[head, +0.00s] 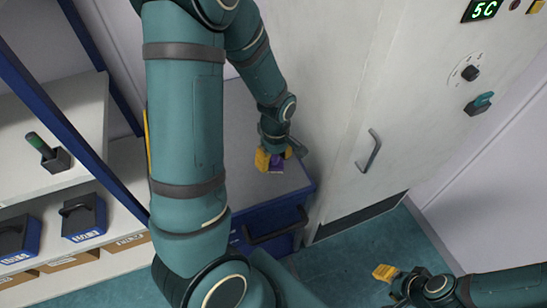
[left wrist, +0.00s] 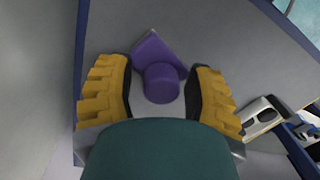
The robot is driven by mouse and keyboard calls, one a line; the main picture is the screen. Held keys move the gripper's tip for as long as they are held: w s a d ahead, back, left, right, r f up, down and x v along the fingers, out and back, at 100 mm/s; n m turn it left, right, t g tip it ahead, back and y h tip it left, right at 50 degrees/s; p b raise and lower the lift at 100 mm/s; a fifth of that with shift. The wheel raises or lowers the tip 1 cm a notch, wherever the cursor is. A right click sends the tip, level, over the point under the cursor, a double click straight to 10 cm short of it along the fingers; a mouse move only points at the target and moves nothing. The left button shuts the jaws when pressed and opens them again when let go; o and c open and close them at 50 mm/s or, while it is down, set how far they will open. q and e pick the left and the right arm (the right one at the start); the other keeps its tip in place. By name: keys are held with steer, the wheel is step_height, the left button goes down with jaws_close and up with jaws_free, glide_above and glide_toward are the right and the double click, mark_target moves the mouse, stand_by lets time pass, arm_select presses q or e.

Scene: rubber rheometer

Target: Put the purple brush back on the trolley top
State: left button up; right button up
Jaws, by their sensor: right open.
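The purple brush (head: 277,166) is at my left gripper, over the grey trolley top (head: 235,125), near its front right corner. In the left wrist view the brush (left wrist: 161,82) shows a round knob and a flat angular part against the grey top. My left gripper (head: 274,158) points down there with its yellow fingers on both sides of the knob. The fingers are spread, with visible gaps to the knob. The brush appears to rest on the top. My right gripper (head: 388,273) is open and empty, low above the floor at the lower right.
The trolley has a blue drawer with a dark handle (head: 276,228). A tall white cabinet (head: 330,100) with a door handle stands close on the right. Shelves at left hold a green-handled tool (head: 40,146) and blue boxes (head: 84,217). Teal floor (head: 340,265) is clear.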

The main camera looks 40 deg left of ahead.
arm_select(q)
steer(key=shift+r, duration=0.15)
steer(key=shift+r, duration=0.35)
step_height(320, 180, up, 11)
steer(key=p, duration=0.3)
steer(key=shift+w+r, duration=0.2)
steer(key=shift+w, duration=0.15)
